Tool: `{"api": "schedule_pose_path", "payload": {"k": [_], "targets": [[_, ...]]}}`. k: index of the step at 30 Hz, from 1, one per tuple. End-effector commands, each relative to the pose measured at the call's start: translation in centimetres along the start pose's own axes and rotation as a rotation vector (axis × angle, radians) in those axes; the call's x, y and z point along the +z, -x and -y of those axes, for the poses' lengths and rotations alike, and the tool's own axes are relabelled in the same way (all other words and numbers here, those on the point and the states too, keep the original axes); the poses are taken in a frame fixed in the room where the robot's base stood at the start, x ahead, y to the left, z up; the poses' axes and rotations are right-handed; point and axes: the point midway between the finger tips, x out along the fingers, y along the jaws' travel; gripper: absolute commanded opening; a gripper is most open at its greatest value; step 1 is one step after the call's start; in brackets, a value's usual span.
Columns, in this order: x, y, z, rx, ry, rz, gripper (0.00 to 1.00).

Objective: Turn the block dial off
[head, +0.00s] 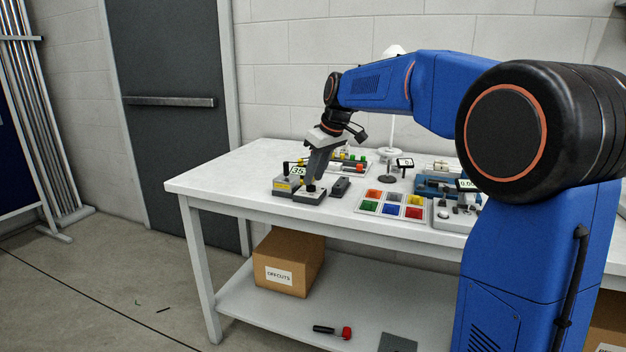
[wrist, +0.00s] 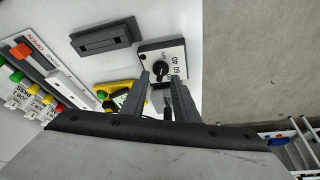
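The block dial (wrist: 179,47) is a small box with a light face, a round black knob (wrist: 160,69) and printed numbers, 40 and 60 among them. In the head view the block (head: 312,198) sits near the front left of the white table. My gripper (wrist: 159,80) has its two fingers apart, with nothing held between them. The fingertips are close to the block's near edge, by the knob; I cannot tell whether they touch it. In the head view my gripper (head: 312,180) points down over the block and hides part of it.
A yellow-labelled box (head: 284,186) and a small display reading 35 (head: 298,170) stand left of the block. A dark slab (head: 340,187) lies to its right. A tray of coloured squares (head: 376,214) is farther right. Switches with coloured buttons (wrist: 40,90) stand behind.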

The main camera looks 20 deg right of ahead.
Motion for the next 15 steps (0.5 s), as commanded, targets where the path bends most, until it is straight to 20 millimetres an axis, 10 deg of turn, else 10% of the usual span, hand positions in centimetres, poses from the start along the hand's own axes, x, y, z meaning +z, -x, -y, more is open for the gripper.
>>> {"api": "schedule_pose_path", "payload": {"k": [15], "targets": [[0.0,10.4,-0.1,0.002,-0.001,-0.002,0.27]]}}
